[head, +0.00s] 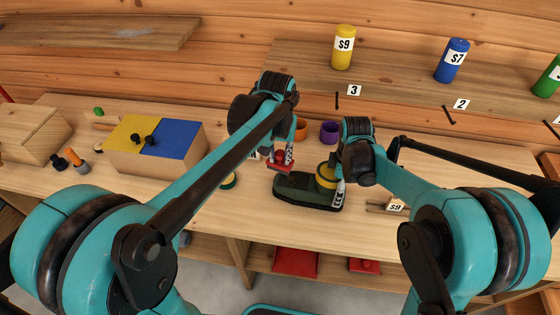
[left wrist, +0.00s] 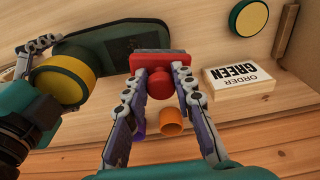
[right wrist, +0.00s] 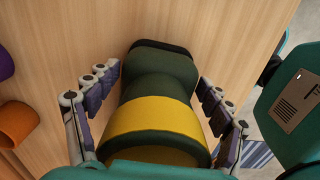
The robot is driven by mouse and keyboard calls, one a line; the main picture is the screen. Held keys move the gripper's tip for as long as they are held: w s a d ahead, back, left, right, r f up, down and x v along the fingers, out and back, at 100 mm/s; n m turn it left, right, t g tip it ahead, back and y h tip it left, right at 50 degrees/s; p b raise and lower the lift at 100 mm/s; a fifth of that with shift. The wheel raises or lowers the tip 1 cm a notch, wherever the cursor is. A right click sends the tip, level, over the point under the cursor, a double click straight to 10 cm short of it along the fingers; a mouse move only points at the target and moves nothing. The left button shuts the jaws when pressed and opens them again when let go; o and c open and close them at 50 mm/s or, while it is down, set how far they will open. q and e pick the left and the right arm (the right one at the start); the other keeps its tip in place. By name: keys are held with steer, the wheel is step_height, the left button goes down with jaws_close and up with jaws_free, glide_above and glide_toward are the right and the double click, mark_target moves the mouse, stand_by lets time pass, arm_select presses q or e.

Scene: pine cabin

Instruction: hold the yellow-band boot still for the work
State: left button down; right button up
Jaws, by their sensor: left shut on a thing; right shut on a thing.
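The boot (head: 296,189) is dark green with a yellow band (head: 326,174) around its shaft. It stands on the bench with its toe to the left in the head view. My right gripper (right wrist: 155,78) is shut on the boot, with one finger on each side of the shaft. My left gripper (left wrist: 163,75) is shut on a red block with a round knob (head: 281,160). It holds the block by the boot's toe end; I cannot tell whether they touch. The boot (left wrist: 128,45) also shows in the left wrist view.
An orange cup (head: 301,130) and a purple cup (head: 329,133) stand behind the boot. A yellow-and-blue-topped box (head: 190,158) is to the left.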

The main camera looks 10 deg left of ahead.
arm_select(q)
steer(key=shift+r, duration=1.45)
arm_select(e)
steer(key=shift+f, duration=0.2)
steer(key=o, duration=1.4)
arm_select(q)
steer(key=shift+w+f, duration=0.1)
steer(key=shift+w, duration=0.05)
arm_select(e)
steer(key=shift+o, duration=0.7)
steer(key=shift+w, duration=0.1)
steer(key=shift+r, duration=0.1)
step_height(320, 180, up, 12)
steer(key=shift+f, duration=0.1)
steer(key=shift+f, duration=0.1)
